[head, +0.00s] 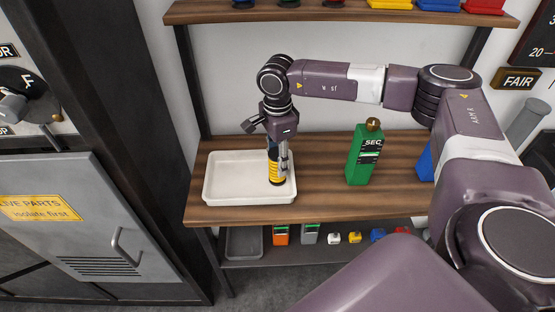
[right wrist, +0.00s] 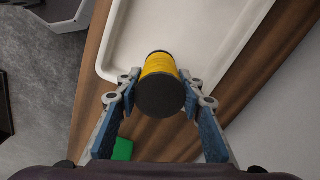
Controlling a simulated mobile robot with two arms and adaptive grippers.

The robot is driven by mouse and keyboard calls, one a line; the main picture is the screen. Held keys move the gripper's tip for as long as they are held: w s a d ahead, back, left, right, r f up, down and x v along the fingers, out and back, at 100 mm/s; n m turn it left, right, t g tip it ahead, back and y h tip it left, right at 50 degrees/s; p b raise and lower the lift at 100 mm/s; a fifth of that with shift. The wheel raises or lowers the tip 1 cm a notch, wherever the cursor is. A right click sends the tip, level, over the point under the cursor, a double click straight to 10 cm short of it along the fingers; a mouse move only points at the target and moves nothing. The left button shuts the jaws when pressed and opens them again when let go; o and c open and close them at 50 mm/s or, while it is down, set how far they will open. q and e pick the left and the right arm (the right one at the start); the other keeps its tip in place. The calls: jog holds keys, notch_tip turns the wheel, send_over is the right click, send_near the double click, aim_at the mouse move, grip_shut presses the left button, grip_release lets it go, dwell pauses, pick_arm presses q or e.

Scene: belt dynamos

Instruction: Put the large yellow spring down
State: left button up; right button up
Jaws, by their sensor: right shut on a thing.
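My right gripper (head: 277,160) is shut on the large yellow spring (head: 275,174), a yellow coil with dark end caps. The spring is upright at the right end of a white tray (head: 222,192) on the wooden bench. In the right wrist view, the spring (right wrist: 160,67) sits between the two fingertips (right wrist: 160,84), with its dark end cap facing the camera. The tray's rim (right wrist: 112,72) shows beyond it. I cannot tell whether the spring's lower end touches the tray. My left gripper is not in view.
A green box marked SEC (head: 361,158) stands on the bench (head: 322,176) right of the tray. A blue item (head: 426,163) is partly hidden behind my arm. The lower shelf holds a grey tray (head: 244,243), an orange item (head: 281,235) and small coloured pieces. A grey cabinet (head: 85,232) stands left.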

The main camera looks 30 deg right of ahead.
jog(key=o, duration=1.4)
jog(key=shift+f, duration=0.1)
jog(key=shift+o, duration=0.2)
jog(key=shift+r, duration=0.25)
notch_tip(320, 180, up, 12)
jog(key=shift+f+b, duration=0.1)
jog(key=shift+b, duration=0.9)
